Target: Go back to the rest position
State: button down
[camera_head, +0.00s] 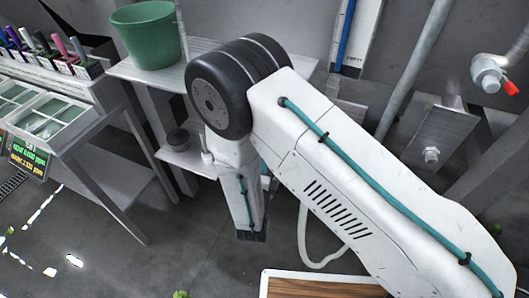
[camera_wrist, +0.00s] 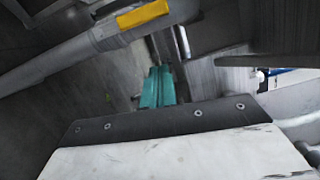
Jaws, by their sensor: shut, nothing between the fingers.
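My gripper (camera_wrist: 159,72) shows in the wrist view as two teal fingers side by side, shut with nothing held between them. It points out past the white and dark wrist housing in the foreground. In the head view my white arm, with a black round joint and a teal cable, reaches across the middle and folds downward. The dark lower end of the arm hangs over the floor there, and my fingers cannot be made out in that view.
A green bucket (camera_head: 147,35) stands on a metal shelf (camera_head: 118,68) close to the arm's black joint. A bench with glass-lidded trays (camera_head: 50,117) is at left. A pipe valve with a red handle (camera_head: 511,88) is at right. Grey floor (camera_head: 95,245) is open at lower left.

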jog(key=s, duration=0.3)
jog(key=shift+s, duration=0.35)
jog(key=shift+a, duration=0.1)
